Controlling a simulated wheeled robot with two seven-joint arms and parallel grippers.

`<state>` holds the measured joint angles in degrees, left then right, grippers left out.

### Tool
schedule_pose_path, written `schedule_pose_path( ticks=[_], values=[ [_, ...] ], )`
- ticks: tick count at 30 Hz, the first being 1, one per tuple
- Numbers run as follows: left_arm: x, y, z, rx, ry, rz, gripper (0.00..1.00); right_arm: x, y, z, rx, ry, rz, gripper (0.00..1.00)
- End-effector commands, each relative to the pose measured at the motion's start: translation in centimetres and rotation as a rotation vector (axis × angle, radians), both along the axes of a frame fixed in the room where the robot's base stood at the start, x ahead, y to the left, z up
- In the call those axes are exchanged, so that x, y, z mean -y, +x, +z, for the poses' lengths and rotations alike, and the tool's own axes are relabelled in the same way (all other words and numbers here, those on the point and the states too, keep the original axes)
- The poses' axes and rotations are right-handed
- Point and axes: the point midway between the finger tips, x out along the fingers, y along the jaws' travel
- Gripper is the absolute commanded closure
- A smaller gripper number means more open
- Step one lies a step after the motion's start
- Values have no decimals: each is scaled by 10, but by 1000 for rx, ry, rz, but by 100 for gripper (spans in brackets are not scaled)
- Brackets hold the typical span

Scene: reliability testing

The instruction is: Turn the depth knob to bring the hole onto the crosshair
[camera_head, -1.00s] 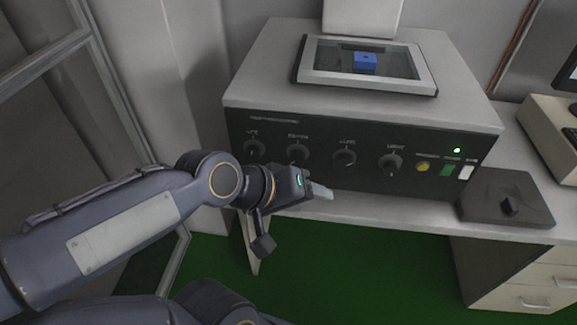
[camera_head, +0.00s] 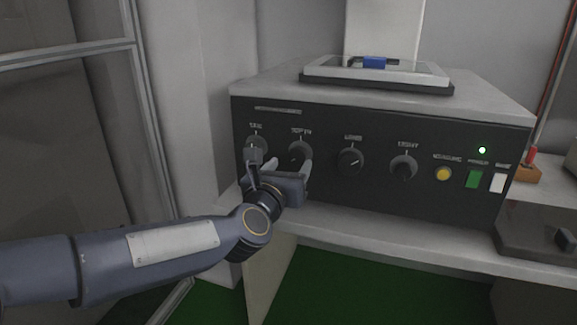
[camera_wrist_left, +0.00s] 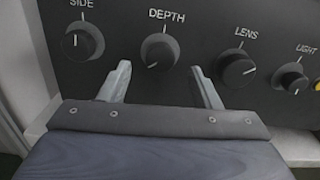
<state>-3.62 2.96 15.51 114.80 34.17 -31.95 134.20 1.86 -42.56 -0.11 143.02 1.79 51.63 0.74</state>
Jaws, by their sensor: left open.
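The depth knob (camera_head: 300,154) is a round dark knob on the black front panel, second from the left. In the left wrist view the depth knob (camera_wrist_left: 160,50) sits under the label DEPTH, with its white mark pointing down and left. My left gripper (camera_head: 280,168) is open just in front of the panel. In the wrist view its fingertips (camera_wrist_left: 162,72) are spread to either side below the depth knob, apart from it. A blue block (camera_head: 374,62) sits in the glass-topped window on top of the machine. The hole and the crosshair cannot be made out. My right gripper is not in view.
The side knob (camera_head: 256,147) is close on the left, and the lens knob (camera_head: 350,160) and light knob (camera_head: 403,166) are to the right. A yellow button (camera_head: 443,173) and green switch (camera_head: 473,178) lie farther right. A pale bench (camera_head: 400,241) runs below the panel.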

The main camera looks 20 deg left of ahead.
Motion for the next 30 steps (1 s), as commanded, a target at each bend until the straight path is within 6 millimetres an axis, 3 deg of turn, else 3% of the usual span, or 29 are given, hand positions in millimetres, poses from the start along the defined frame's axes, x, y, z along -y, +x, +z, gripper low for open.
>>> schedule_pose_path(
  ticks=[3,9,20,30],
  values=[
    [1,22,-1,-4,0,0,43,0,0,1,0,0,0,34],
    [1,46,0,-2,2,0,43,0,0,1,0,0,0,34],
    [2,54,0,-1,4,-1,43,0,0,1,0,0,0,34],
    [2,53,0,-2,4,-1,84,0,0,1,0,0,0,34]
  ],
)
